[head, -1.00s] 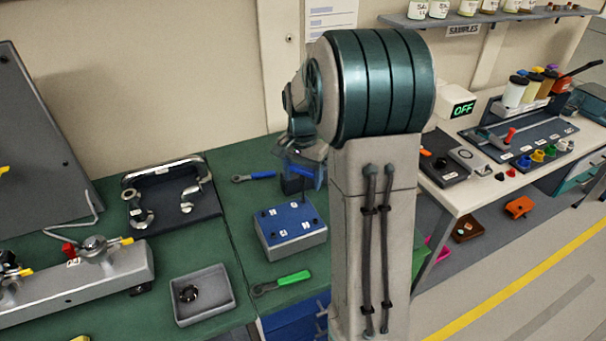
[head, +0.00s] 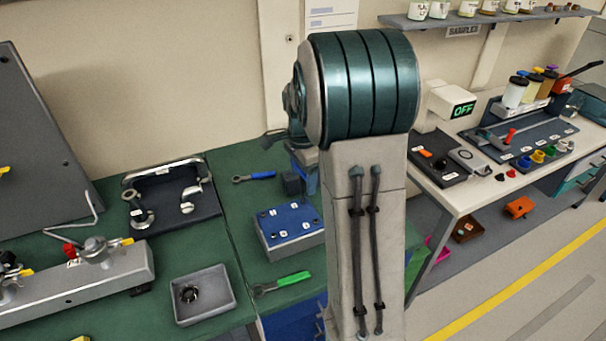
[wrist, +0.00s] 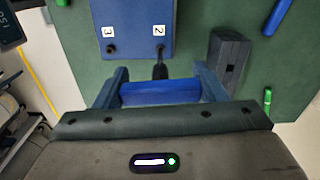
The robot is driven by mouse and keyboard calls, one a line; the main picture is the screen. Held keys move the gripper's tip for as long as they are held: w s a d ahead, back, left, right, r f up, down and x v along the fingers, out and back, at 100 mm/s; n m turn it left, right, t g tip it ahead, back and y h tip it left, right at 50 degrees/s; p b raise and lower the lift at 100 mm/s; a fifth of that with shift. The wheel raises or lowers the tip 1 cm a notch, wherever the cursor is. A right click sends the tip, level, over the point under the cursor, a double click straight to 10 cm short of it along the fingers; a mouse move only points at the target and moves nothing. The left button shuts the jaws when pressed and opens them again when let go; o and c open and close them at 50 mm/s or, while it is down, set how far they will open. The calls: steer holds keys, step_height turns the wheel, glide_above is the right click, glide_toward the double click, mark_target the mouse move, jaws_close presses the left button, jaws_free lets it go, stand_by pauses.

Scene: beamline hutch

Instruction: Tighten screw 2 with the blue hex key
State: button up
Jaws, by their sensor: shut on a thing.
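The blue hex key (wrist: 160,92) lies crosswise between the two fingers of my gripper (wrist: 161,88) in the wrist view, and the gripper is shut on its blue handle. Its dark shank points toward the blue-topped block (wrist: 137,12) and ends at or close by screw 2 (wrist: 161,50), beside the label 2. I cannot tell whether the tip sits in the screw. Screw 3 (wrist: 111,48) is to the left on the same block. In the head view the block (head: 290,240) stands on the green bench; my arm hides the hex key there.
A dark slotted block (wrist: 229,62) stands right of the gripper in the wrist view. A blue-handled wrench (head: 254,177) and a green-handled wrench (head: 283,283) lie on the bench. A grey tray (head: 203,298) holds a dark ring. A clamp rail (head: 75,280) stands at left.

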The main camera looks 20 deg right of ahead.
steer(key=shift+m, duration=0.4)
steer(key=shift+m+p, duration=0.4)
steer(key=shift+m, duration=1.6)
steer(key=m+p, duration=0.1)
steer(key=m, duration=0.2)
steer(key=shift+f+m, duration=0.1)
steer(key=shift+m, duration=0.4)
